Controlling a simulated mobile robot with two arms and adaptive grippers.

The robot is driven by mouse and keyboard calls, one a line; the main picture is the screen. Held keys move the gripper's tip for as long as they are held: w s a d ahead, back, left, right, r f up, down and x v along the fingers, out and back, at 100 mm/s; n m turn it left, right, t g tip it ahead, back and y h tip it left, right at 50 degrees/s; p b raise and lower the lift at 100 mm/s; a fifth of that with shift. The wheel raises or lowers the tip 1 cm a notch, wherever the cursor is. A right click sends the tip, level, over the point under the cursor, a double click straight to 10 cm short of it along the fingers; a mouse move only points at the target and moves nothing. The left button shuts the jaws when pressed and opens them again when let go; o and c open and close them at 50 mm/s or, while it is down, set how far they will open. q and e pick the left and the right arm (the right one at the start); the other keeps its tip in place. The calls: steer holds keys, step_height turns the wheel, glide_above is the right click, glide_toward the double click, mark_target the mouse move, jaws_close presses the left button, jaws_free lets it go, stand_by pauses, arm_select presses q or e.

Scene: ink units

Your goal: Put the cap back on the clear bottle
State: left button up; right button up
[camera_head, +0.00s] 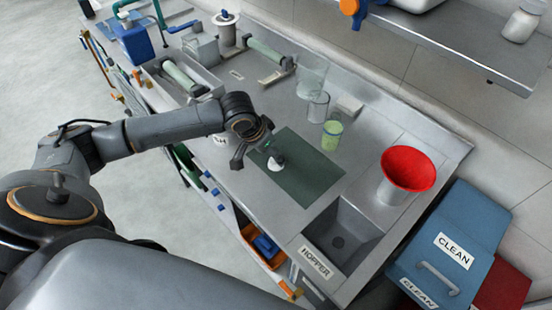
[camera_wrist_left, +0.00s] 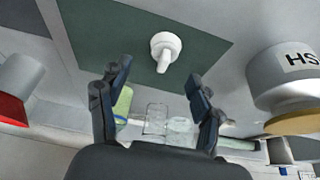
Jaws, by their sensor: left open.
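A small white piece with a short spout, apparently the cap (camera_head: 275,163), lies on the dark green mat (camera_head: 310,182). In the left wrist view the cap (camera_wrist_left: 165,46) lies just beyond and between my fingertips, apart from them. My left gripper (camera_head: 256,153) is open and empty above the mat's left part; its spread fingers also show in the left wrist view (camera_wrist_left: 158,76). Clear vessels stand behind the mat: a wide one (camera_head: 311,78) and a narrower one (camera_head: 318,107). I cannot tell which is the clear bottle. My right gripper is not in view.
A vessel of yellow-green liquid (camera_head: 331,136) stands at the mat's back edge. A white labelled container (camera_wrist_left: 284,78) is close beside my left gripper. The mat's right part is free.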

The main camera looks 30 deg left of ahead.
arm_select(q)
steer(key=shift+w+d+f, duration=0.1)
steer(key=shift+w+f, duration=0.15)
steer(key=shift+f, duration=0.45)
steer(key=shift+w+f, duration=0.25)
steer(key=shift+f, duration=0.05)
steer(key=p+x, duration=0.1)
steer(key=x, duration=0.2)
steer(key=shift+w+f, duration=0.15)
steer(key=shift+w, duration=0.1)
steer(key=shift+w+f+p, duration=0.2)
steer(key=shift+f+p, duration=0.1)
steer(key=shift+f, duration=0.2)
steer(key=c, duration=0.7)
